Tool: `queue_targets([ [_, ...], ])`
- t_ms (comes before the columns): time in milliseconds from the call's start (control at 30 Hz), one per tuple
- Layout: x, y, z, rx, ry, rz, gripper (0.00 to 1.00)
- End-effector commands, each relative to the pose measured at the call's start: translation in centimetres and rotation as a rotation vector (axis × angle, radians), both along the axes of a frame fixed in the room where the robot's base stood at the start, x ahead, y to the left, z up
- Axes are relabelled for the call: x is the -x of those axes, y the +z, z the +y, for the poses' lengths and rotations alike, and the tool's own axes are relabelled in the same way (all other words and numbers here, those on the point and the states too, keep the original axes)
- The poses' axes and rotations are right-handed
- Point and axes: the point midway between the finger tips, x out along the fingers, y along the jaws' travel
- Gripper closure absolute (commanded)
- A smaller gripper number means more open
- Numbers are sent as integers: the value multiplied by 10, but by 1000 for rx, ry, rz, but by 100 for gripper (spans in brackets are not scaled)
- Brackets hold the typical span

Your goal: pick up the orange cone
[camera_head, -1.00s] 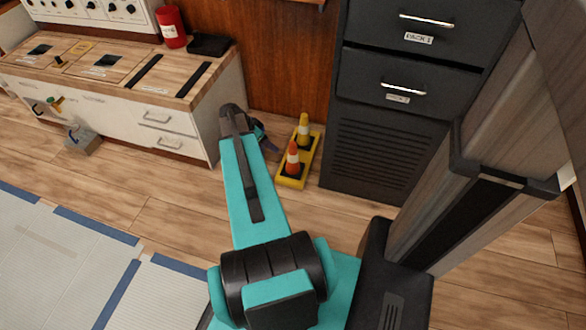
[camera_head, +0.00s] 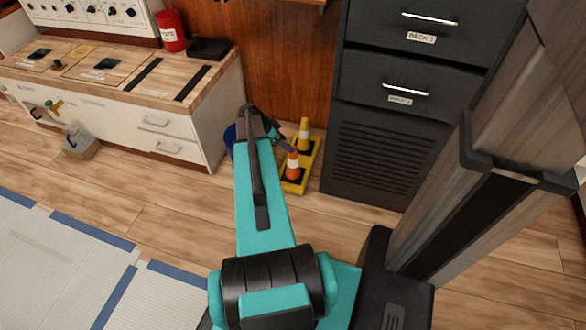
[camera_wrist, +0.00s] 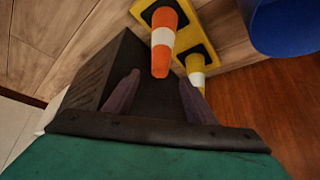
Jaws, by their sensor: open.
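The orange cone (camera_head: 292,163) with a white band stands upright on a dark square base at the near end of a yellow tray (camera_head: 293,187). In the wrist view the orange cone (camera_wrist: 163,36) has its tip pointing toward my gripper (camera_wrist: 159,77). The two fingers are apart, and the tip appears between the fingertips in the picture; I see no contact and cannot tell the depth. In the head view my gripper (camera_head: 279,142) is just left of the cones, partly hidden by my wrist.
A yellow cone (camera_head: 304,132) with a white band stands behind the orange one on the same tray. A blue bin (camera_wrist: 283,24) is close by. A dark cabinet (camera_head: 380,150) stands right of the tray, a wooden-topped counter (camera_head: 215,75) to the left. Floor in front is clear.

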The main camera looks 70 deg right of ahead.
Motion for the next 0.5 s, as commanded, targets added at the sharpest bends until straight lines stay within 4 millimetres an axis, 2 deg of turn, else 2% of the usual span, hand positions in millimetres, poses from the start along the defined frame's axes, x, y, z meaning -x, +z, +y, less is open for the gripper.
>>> queue_targets([
  [33,3,-10,-4,-1,-1,1,49],
  [300,16,-40,-19,-1,-1,1,49],
  [500,21,-49,-24,-1,-1,1,49],
])
